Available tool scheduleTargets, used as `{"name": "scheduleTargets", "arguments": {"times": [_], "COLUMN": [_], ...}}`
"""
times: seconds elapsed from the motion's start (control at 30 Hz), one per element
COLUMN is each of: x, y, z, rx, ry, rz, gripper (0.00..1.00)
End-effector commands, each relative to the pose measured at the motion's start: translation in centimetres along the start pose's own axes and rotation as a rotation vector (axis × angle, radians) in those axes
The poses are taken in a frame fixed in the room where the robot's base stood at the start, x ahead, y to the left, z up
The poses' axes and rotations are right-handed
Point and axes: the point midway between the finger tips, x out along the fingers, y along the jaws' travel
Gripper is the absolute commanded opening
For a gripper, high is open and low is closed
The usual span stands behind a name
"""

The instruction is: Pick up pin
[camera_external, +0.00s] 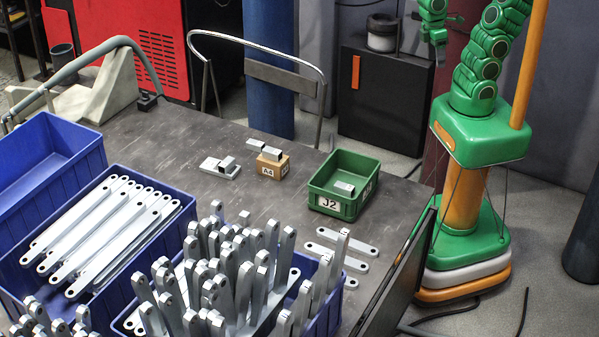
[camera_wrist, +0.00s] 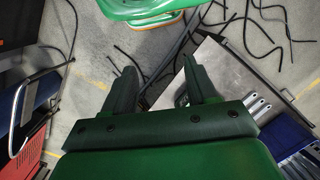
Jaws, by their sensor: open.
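Small grey metal blocks, which may be the pins, are on and around the table's back middle. One block (camera_external: 344,188) is in the green bin labelled J2 (camera_external: 325,203). One block (camera_external: 272,153) lies on the cardboard box labelled A4 (camera_external: 268,169). Another (camera_external: 227,163) is on a pale plate (camera_external: 214,168), and one (camera_external: 256,144) is by the box. I cannot tell which is the pin. My gripper (camera_external: 439,52) is high at the upper right, away from the table. In the wrist view my gripper (camera_wrist: 158,78) is open with nothing between its fingers.
Blue crates of long brackets (camera_external: 105,228) and upright brackets (camera_external: 235,265) fill the table's front left. Loose flat brackets (camera_external: 342,248) lie right of them. A dark panel (camera_external: 395,275) stands at the right edge. Cables (camera_wrist: 255,45) lie on the floor.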

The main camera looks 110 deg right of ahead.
Motion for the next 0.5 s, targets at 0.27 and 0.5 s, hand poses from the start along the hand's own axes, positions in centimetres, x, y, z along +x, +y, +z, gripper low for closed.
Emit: {"name": "scheduleTargets", "arguments": {"times": [0.27,0.5], "x": [-0.6,-1.4], "y": [-6.0,-11.1], "z": [-4.9,-9.4], "rx": [0.036,0.093], "ry": [-0.026,-0.060], "rz": [-0.181,-0.345], "gripper": [0.57,0.57]}}
